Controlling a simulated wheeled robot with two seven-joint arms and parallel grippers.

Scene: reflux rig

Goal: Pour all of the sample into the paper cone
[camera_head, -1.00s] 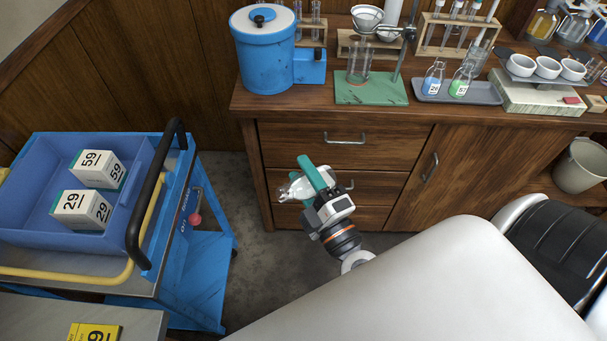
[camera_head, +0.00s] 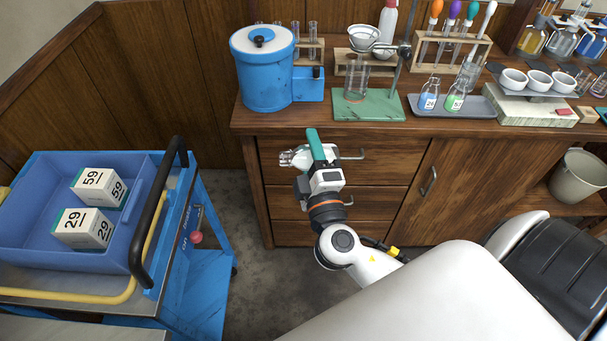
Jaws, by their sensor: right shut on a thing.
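The white paper cone (camera_head: 362,37) sits in a ring on a metal stand, above a clear glass beaker (camera_head: 356,82) on the green base (camera_head: 370,105). My right gripper (camera_head: 316,146), with teal fingers, is shut on a small clear glass vessel (camera_head: 295,158). It holds the vessel in front of the bench drawers, below the bench top's front edge and lower than the cone. The vessel lies roughly sideways in the picture; its contents cannot be made out. My left gripper is not in view.
A blue lidded tank (camera_head: 263,70) stands left of the stand. A grey tray (camera_head: 480,107) with a blue-filled and a green-filled bottle is to its right. Test-tube racks stand behind. A blue cart (camera_head: 212,275) with a tote is at left. Drawer handles project from the bench front.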

